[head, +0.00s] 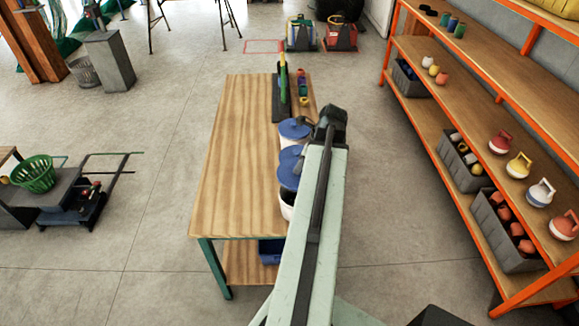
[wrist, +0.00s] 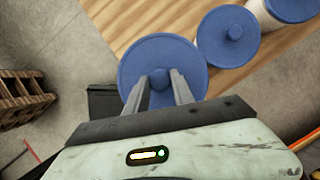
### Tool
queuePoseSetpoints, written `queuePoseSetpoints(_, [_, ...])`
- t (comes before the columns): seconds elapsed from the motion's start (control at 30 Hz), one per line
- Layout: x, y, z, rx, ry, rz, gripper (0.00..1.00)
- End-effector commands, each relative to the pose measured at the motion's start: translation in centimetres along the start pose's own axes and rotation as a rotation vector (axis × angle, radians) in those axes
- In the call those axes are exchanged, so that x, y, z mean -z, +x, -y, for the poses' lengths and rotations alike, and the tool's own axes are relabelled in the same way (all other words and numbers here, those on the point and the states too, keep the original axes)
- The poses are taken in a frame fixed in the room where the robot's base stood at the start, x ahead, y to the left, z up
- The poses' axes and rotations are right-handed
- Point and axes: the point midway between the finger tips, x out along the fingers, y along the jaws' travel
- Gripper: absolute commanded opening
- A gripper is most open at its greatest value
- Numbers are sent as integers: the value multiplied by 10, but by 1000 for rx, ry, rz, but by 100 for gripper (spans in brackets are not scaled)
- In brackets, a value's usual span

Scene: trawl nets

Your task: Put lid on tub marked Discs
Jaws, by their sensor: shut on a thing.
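A round blue lid (wrist: 135,72) with a central knob is in the wrist view. My gripper (wrist: 160,82) is shut on its knob, one finger on each side. I cannot see whether a tub is under this lid. Beyond it, a second blue lid (wrist: 234,28) sits over a white tub (wrist: 205,42), and part of another blue lid (wrist: 293,8) shows at the upper right. In the head view, blue lids (head: 289,174) and a white tub (head: 287,205) show at the table's right edge, partly behind my arm. My fingertips are hidden there. No tub marking is readable.
The wooden table (head: 235,150) is clear on its left. A dark stand with a green upright (head: 283,85) and small coloured items are at its far end. Orange-framed shelves (head: 440,130) with handled weights stand to the right. Open floor (head: 390,220) lies between.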

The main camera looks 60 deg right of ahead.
Motion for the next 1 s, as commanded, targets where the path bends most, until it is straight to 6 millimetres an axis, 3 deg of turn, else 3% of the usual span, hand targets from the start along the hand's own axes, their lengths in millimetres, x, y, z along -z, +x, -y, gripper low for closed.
queuePoseSetpoints(0.17, [-1, 6, -1, -4, -9, 0, 0])
queuePoseSetpoints(0.33, [11, 34, -1, -17, -39, 0, 0])
queuePoseSetpoints(0.67, [11, 37, -2, -20, -45, 0, 0])
queuePoseSetpoints(1.0, [25, 72, -3, -20, -46, 0, 0])
